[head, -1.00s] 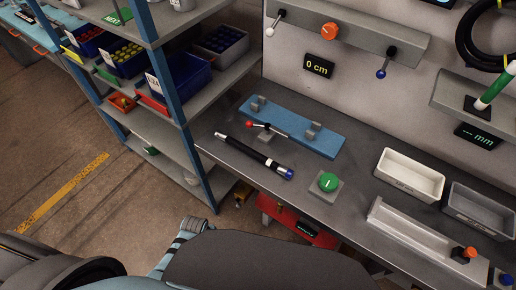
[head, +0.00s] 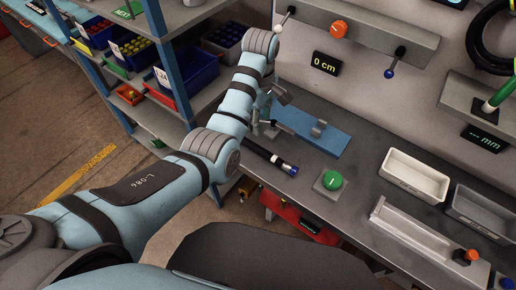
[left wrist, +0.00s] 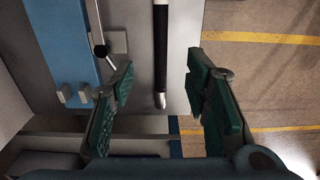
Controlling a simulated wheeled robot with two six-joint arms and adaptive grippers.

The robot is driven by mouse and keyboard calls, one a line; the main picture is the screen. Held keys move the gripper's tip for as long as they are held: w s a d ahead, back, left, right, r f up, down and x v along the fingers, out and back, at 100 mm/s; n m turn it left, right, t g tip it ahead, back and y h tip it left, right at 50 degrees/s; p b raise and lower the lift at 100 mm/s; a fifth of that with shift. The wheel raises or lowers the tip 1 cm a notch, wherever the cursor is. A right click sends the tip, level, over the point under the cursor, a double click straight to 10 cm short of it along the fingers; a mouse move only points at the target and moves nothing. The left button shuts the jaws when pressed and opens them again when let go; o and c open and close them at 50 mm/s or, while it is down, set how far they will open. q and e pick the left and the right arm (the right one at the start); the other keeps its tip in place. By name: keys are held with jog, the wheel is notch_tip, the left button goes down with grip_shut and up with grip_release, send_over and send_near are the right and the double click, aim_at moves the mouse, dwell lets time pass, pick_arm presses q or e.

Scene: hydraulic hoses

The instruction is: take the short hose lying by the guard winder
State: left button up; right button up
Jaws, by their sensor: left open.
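A short black hose (head: 262,154) lies on the grey bench in front of a blue plate (head: 325,134), with a dark blue end at its right. My left arm hides its other end in the head view. In the left wrist view the hose (left wrist: 161,45) runs down the middle and ends in a silver fitting. My left gripper (head: 270,112) is over the bench by the plate's left part. In the left wrist view the gripper (left wrist: 160,62) is open, with a green finger on each side of the hose, apart from it. I cannot tell which fixture is the guard winder. My right gripper is not in view.
A green button box (head: 331,181) stands right of the hose. A lever (left wrist: 99,38) shows beside the blue plate in the left wrist view. White (head: 414,176) and grey trays are further right. A blue-posted shelf (head: 175,62) with bins stands close on the left.

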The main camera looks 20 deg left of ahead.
aim_at(258, 147)
pick_arm(q)
jog(key=f+b, duration=0.1)
jog(key=f, duration=0.5)
jog(key=f+b, duration=0.1)
jog(key=f, duration=0.6)
jog(key=shift+a+f, duration=0.2)
jog(key=shift+f, duration=0.05)
jog(key=shift+c, duration=1)
grip_shut()
